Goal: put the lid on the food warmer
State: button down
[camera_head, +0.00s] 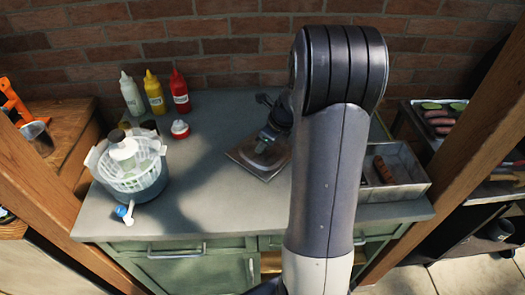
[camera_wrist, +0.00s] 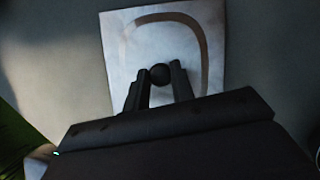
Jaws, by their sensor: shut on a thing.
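The lid (camera_head: 245,158) is a square silver metal plate near the middle of the counter, left of my arm. It also shows in the wrist view (camera_wrist: 118,45), with a round black knob (camera_wrist: 159,72) on it. My gripper (camera_head: 266,138) is over the lid, with its two fingers shut on the knob, one on each side. I cannot tell whether the lid rests on the counter or is just above it. The food warmer (camera_head: 405,191) is an open metal box at the counter's right end, with brown sausages (camera_head: 383,169) inside. My arm hides part of its left side.
On the grey counter (camera_head: 215,205), a salad spinner (camera_head: 150,185) stands at left, with a blue-and-white utensil (camera_head: 124,215) before it. Sauce bottles (camera_head: 155,92) and a small red-and-white pot (camera_head: 180,129) stand behind. A wooden post (camera_head: 455,130) rises at right. The front middle is clear.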

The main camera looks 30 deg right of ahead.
jog(key=shift+r, duration=0.1)
notch_tip(320, 180, up, 10)
jog(key=w+a+f+n+g, duration=0.1)
jog(key=a+f+n+g, duration=0.1)
jog(key=n, duration=0.6)
jog(key=w+a+f+n+g, duration=0.1)
jog(key=a+f+n+g, duration=0.1)
jog(key=a+n, duration=0.5)
jog(key=w+a+f+n+g+h, duration=0.1)
jog(key=a+n+g, duration=0.3)
jog(key=n, duration=0.6)
jog(key=shift+w+a+f+n+g, duration=0.15)
jog(key=shift+w+f+n, duration=0.05)
jog(key=shift+f, duration=0.2)
jog(key=shift+w+a+f+n+g, duration=0.15)
jog(key=shift+w+f+n, duration=0.05)
jog(key=shift+f, duration=0.15)
jog(key=shift+s, duration=0.1)
